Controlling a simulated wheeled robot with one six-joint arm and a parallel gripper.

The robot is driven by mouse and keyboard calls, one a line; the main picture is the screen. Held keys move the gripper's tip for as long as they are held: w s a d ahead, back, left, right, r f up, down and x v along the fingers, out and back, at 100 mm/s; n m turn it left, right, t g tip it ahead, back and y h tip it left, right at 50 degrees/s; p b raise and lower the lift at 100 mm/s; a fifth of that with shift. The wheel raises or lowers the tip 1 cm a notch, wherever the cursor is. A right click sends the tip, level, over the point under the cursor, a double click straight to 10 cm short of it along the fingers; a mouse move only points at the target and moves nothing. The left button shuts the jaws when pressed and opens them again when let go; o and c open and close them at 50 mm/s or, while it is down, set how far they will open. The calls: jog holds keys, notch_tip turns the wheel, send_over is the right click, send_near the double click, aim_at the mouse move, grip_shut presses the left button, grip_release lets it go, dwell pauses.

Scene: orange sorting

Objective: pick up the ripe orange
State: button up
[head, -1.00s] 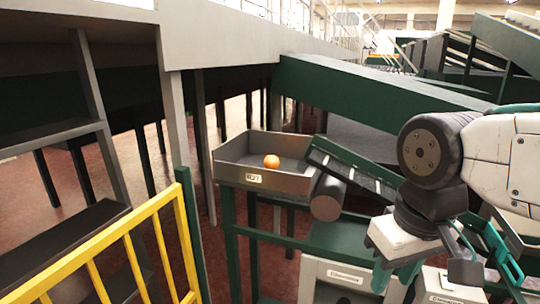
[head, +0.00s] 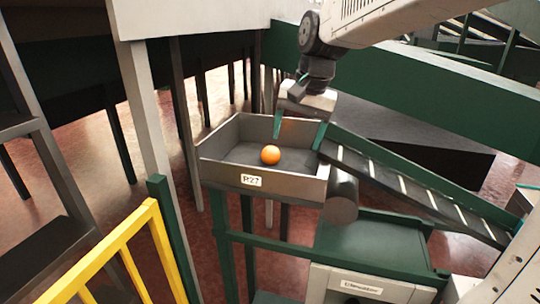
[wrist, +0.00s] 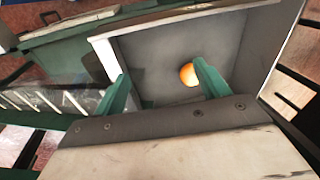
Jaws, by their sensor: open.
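The ripe orange (head: 270,155) lies alone on the floor of a grey metal tray (head: 225,178) labelled R27. In the wrist view the orange (wrist: 188,75) shows between and beyond the fingertips, nearer the right finger, which partly overlaps its edge. My gripper (head: 299,136) is open above the tray's back right part, its two green fingers pointing down. In the wrist view my gripper (wrist: 160,88) is empty.
A dark ribbed conveyor (head: 420,190) slopes down right from the tray, with a roller (head: 341,196) at the tray's right end. A yellow railing (head: 110,250) stands at the front left. A green beam (head: 430,75) runs behind. The tray walls surround the orange.

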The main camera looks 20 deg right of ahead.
aim_at(273, 147)
jog(key=w+f+m, duration=0.1)
jog(key=w, duration=0.3)
jog(key=w+m, duration=0.1)
jog(key=w, duration=0.2)
jog(key=w+f+m, duration=0.1)
jog(key=w, duration=0.3)
jog(key=shift+w+d+f+y, duration=0.2)
jog(key=shift+w+f+y, duration=0.1)
jog(key=shift+w+f, duration=0.05)
jog(key=x, duration=0.7)
jog(key=shift+a+f, duration=0.2)
jog(key=shift+f, duration=0.15)
jog(key=c, duration=1.1)
